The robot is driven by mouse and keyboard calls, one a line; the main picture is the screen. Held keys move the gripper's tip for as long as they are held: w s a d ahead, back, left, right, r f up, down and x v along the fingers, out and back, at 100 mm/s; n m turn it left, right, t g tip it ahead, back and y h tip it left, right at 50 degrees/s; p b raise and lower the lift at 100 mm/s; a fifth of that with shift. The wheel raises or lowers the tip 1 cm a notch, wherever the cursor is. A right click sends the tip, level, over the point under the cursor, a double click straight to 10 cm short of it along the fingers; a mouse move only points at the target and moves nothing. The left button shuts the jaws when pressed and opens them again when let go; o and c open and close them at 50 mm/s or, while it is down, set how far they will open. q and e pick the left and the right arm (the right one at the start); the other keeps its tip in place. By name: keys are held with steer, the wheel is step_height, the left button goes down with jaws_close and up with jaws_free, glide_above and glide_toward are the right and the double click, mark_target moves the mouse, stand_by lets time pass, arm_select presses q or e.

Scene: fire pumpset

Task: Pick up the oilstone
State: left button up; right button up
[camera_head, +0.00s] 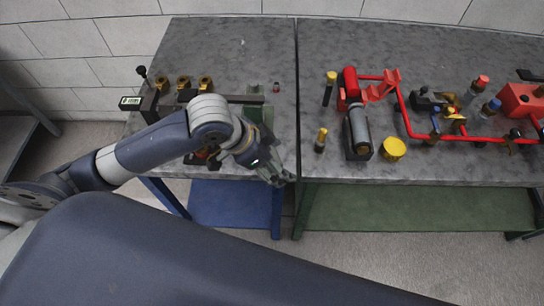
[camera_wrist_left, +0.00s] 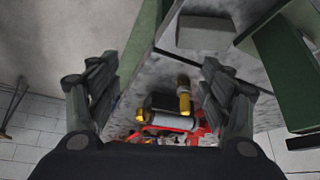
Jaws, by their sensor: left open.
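A plain grey rectangular block (camera_wrist_left: 205,32), which looks like the oilstone, lies on the left table near its front edge. It shows in the left wrist view, beyond the fingertips and apart from them. In the head view I cannot make it out; my arm and gripper cover that part of the table. My left gripper (camera_head: 276,176) is at the front right corner of the left table. In the left wrist view my left gripper (camera_wrist_left: 160,75) has its fingers spread with nothing between them. My right gripper is in neither view.
The right table (camera_head: 335,42) holds a red pump pipe (camera_head: 405,113), a grey cylinder (camera_head: 359,130) and a yellow cap (camera_head: 393,149). The back of the left table is clear.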

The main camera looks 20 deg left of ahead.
arm_select(q)
steer(key=w+a+r+y, duration=0.1)
steer(key=w+a+r, duration=0.15)
steer(key=a, duration=0.35)
steer(key=shift+g, duration=0.4)
steer(key=x, duration=0.5)
steer(key=shift+w+f+p, duration=0.1)
steer(key=shift+f+p, duration=0.1)
steer(key=shift+p, duration=0.15)
steer(key=p+x, duration=0.1)
steer(key=x, duration=0.3)
steer(key=shift+f, duration=0.15)
steer(key=shift+w+f, duration=0.15)
steer(key=shift+f, duration=0.2)
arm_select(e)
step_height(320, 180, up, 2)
arm_select(q)
steer(key=shift+c, duration=0.4)
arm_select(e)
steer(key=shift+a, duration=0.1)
arm_select(q)
steer(key=c, duration=0.8)
steer(key=shift+c, duration=0.7)
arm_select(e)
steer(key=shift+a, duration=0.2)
